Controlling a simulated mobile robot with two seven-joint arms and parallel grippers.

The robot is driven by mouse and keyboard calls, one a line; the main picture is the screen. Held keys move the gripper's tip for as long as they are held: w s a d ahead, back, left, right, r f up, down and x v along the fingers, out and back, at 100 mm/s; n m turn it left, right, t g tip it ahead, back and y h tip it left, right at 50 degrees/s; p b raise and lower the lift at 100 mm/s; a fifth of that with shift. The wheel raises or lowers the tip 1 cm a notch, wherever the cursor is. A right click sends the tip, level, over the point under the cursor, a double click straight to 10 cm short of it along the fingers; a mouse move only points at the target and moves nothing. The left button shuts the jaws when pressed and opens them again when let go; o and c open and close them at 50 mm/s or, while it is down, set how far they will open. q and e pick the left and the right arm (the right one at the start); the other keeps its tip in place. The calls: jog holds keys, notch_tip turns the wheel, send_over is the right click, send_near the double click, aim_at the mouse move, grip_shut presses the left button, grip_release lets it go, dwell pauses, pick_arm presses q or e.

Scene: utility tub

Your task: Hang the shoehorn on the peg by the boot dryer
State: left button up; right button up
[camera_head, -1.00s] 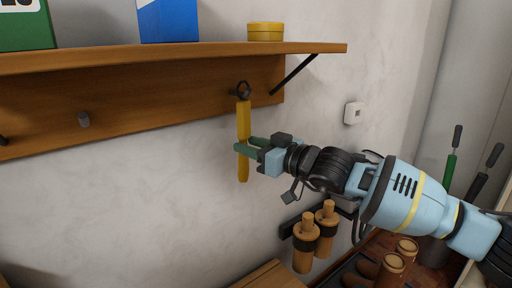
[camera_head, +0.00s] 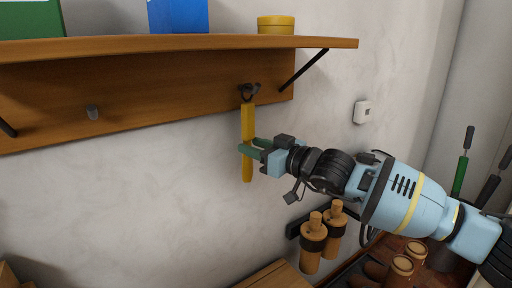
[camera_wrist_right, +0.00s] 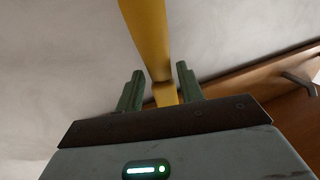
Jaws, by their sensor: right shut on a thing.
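The yellow shoehorn (camera_head: 248,130) hangs upright in front of the wall, with a dark ring at its top end. The ring is at a dark peg (camera_head: 254,88) on the wooden shelf's back board. I cannot tell whether the ring is around the peg or only in front of it. My right gripper (camera_head: 250,148) is shut on the shoehorn's middle. In the right wrist view the yellow shoehorn (camera_wrist_right: 146,35) runs between the green fingers (camera_wrist_right: 158,92). A dark wall bracket with two tan cylinders (camera_head: 313,242), perhaps the boot dryer, is below right. My left gripper is out of view.
The wooden shelf (camera_head: 200,46) carries a green box (camera_head: 30,20), a blue box (camera_head: 178,16) and a yellow tin (camera_head: 275,25). Another peg (camera_head: 92,112) is at left. A black brace (camera_head: 303,70) stands right of the shoehorn. The wall (camera_head: 150,200) below left is clear.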

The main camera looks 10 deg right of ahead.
jog(key=o, duration=1.1)
jog(key=v, duration=0.8)
